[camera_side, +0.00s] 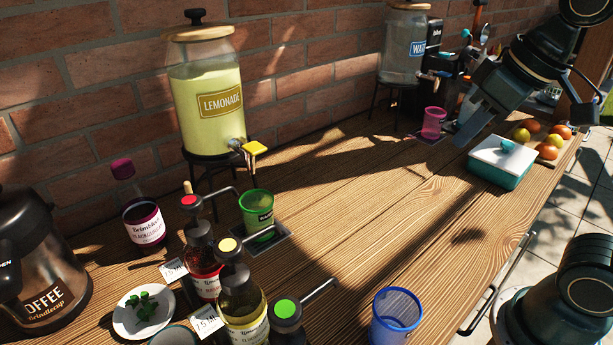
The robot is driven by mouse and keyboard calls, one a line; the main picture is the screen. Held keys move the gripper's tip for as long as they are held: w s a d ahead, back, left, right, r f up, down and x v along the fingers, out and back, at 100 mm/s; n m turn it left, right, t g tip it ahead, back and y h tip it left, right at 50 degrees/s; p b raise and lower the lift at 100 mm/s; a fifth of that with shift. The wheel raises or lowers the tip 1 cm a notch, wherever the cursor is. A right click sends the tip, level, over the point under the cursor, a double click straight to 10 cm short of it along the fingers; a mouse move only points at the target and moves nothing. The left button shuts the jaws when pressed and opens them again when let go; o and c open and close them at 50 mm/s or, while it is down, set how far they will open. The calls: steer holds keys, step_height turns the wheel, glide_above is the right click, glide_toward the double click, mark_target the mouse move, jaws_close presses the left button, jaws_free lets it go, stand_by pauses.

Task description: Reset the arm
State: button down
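My arm reaches in from the upper right and bends down over the far right part of the wooden table (400,225). My gripper (468,135) hangs at its end, pointing down and left, in the air above the table. It is between the pink cup (433,122) and the teal box with a white lid (502,160). I see nothing held in it. The fingers overlap in this view, so I cannot tell their gap.
A lemonade dispenser (205,100) and a water dispenser (402,50) stand along the brick wall. A green cup (257,208), a blue cup (395,316), pump bottles (240,300) and a coffee pot (38,270) stand nearer. Fruit (553,141) lies far right. The table's middle is clear.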

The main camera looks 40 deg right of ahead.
steer(key=s+d+f, duration=0.1)
steer(key=s+f, duration=0.3)
steer(key=shift+s+d+f+m+t, duration=0.2)
steer(key=shift+f+m+t, duration=0.05)
steer(key=shift+m+t, duration=0.15)
stand_by(0.9)
steer(key=w+a+r+n+g, duration=0.1)
steer(key=w+a+r, duration=0.2)
steer(key=w+r, duration=0.35)
steer(key=w+a+r+n+g, duration=0.15)
steer(key=w+a+r, duration=0.25)
steer(key=w, duration=0.5)
steer(key=shift+w+a+f+n+g, duration=0.4)
steer(key=shift+w+a+g, duration=0.1)
steer(key=shift+w+a, duration=1.85)
steer(key=shift+w+a+f+n+g, duration=0.35)
steer(key=shift+w+a+f+g, duration=0.15)
steer(key=shift+w+a, duration=1.9)
steer(key=shift+w+a+f+n+g, duration=0.4)
steer(key=shift+w+a+g, duration=0.15)
steer(key=shift+w+a, duration=1.8)
steer(key=shift+s+a+f, duration=0.1)
steer(key=shift+s+a, duration=0.05)
